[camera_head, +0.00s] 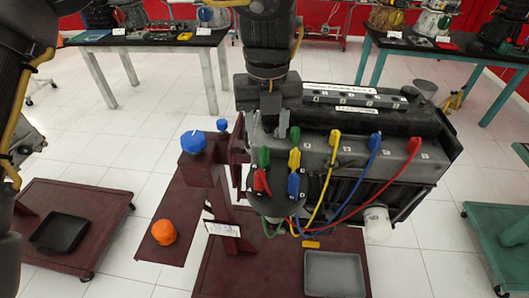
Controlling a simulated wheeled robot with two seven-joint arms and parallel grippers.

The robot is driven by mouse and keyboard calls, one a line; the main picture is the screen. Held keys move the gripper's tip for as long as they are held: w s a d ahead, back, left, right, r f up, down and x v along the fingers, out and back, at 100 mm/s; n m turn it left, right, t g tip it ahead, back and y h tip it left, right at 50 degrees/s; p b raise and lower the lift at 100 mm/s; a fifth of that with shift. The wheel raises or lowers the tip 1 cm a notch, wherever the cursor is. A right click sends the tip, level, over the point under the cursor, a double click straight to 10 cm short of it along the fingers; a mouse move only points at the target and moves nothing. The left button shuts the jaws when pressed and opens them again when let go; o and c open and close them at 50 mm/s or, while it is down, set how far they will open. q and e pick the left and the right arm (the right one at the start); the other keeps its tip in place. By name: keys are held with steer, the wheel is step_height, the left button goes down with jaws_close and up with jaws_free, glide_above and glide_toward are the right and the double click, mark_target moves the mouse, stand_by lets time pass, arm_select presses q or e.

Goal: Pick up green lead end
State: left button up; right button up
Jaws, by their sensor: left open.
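The engine (375,120) sits on a dark red stand with a row of sockets along its front. A green lead end (295,134) stands at the left of this row, beside yellow, blue and red ends. A second green end (264,157) is on the round dark cap (278,204), near yellow, blue and red ends. My left gripper (270,106) points down from the top middle, above and left of the row. It is open, and its dark fingers are hard to separate from the engine behind. It appears apart from both green ends. My right gripper is not in view.
Blue cap (193,141) and orange cap (164,232) are on the stand's left. A grey tray (334,274) lies on its base, a black tray (59,233) on another red base. Tables with engines stand behind.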

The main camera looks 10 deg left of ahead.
mark_target(264, 149)
arm_select(q)
steer(key=shift+s+f, duration=0.1)
steer(key=shift+f, duration=0.3)
steer(key=shift+s+a+f+p, duration=0.1)
steer(key=shift+s+f+p, duration=0.15)
steer(key=shift+p, duration=0.05)
steer(key=f, duration=0.2)
steer(key=f+p, duration=0.1)
steer(key=shift+a+f, duration=0.2)
steer(key=shift+f, duration=0.15)
steer(key=shift+s+f, duration=0.1)
steer(key=shift+f, duration=0.35)
steer(key=shift+d, duration=0.1)
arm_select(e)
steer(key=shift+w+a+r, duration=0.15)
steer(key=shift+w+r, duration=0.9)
arm_select(q)
jaws_close()
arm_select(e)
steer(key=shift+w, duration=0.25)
